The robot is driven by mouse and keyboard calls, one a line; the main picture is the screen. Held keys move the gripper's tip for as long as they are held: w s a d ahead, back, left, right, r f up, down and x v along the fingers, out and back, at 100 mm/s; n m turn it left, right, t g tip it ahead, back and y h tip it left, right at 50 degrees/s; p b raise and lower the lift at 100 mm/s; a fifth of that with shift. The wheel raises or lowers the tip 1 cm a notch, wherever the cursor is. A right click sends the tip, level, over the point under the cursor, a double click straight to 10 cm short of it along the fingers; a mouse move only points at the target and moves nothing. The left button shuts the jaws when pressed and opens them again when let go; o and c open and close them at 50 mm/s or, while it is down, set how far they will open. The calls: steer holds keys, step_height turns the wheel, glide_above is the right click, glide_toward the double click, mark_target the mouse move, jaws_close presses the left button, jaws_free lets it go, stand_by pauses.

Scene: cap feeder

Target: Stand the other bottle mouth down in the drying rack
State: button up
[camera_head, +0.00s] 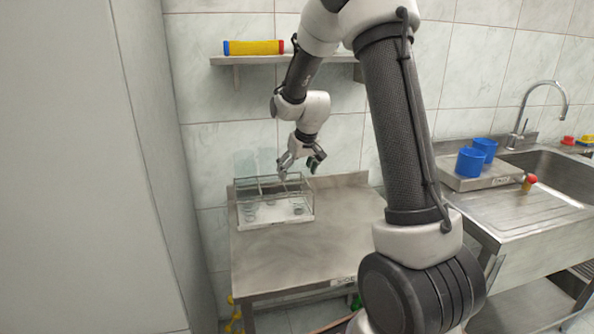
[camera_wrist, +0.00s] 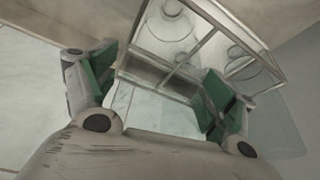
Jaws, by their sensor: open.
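The drying rack (camera_head: 275,221), a metal frame with a pale base tray, stands on the steel table. Two clear, faintly blue bottle shapes, a left one (camera_head: 245,162) and a right one (camera_head: 268,161), rise above its back left part. They look upright in the rack; their mouths are hard to make out. My gripper (camera_head: 299,171) is open over the rack's back right edge, to the right of both bottles. In the wrist view my gripper (camera_wrist: 157,88) has its green-padded fingers spread, nothing held between them. The rack's frame (camera_wrist: 160,64) and clear round shapes show beyond.
A shelf (camera_head: 240,60) with a yellow roll (camera_head: 253,47) hangs on the wall above. The table front (camera_head: 300,260) is clear. Blue cups (camera_head: 470,162) stand by the sink (camera_head: 545,165) on the right. A tall pale panel (camera_head: 90,170) closes off the left.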

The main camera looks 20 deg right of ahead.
steer(key=v, duration=1.2)
steer(key=s+r, duration=0.1)
steer(key=s, duration=1.4)
steer(key=s+a+r, duration=0.1)
steer(key=s+r, duration=0.1)
steer(key=s, duration=1.4)
steer(key=shift+a, duration=0.3)
steer(key=shift+r, duration=0.15)
